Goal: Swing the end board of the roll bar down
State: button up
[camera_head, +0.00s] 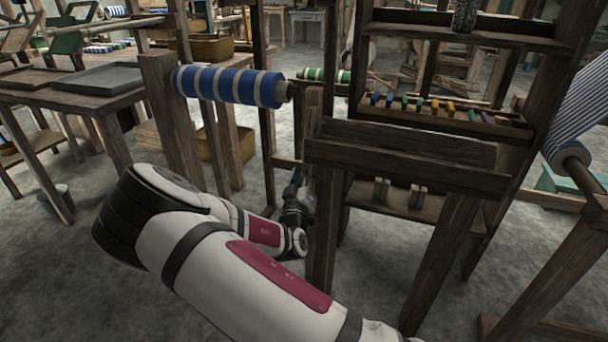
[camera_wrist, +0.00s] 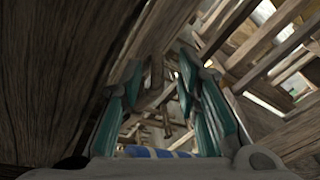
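A roll bar (camera_head: 228,86) wound with blue and pale striped cloth lies level between wooden uprights in the head view. A bare wooden upright board (camera_head: 313,103) stands by the roll's right end. I cannot tell for certain whether it is the end board. My gripper (camera_head: 301,190) is low beside a wooden post, below and right of the roll, partly hidden by my arm. In the wrist view my gripper (camera_wrist: 157,85) has its two teal fingers apart, with no thing clearly held between them. A blue and white striped strip (camera_wrist: 160,153) shows at the bottom, behind the gripper base.
A wooden bench (camera_head: 405,155) with thick legs stands right of my gripper. A shelf (camera_head: 430,118) with coloured spools is behind it. Dark wood (camera_wrist: 60,70) fills the wrist view's left side, close to the finger. Grey floor (camera_head: 60,270) is clear at lower left.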

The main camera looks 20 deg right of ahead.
jog(key=r+v, duration=0.1)
jog(key=v, duration=1)
jog(key=shift+f, duration=0.45)
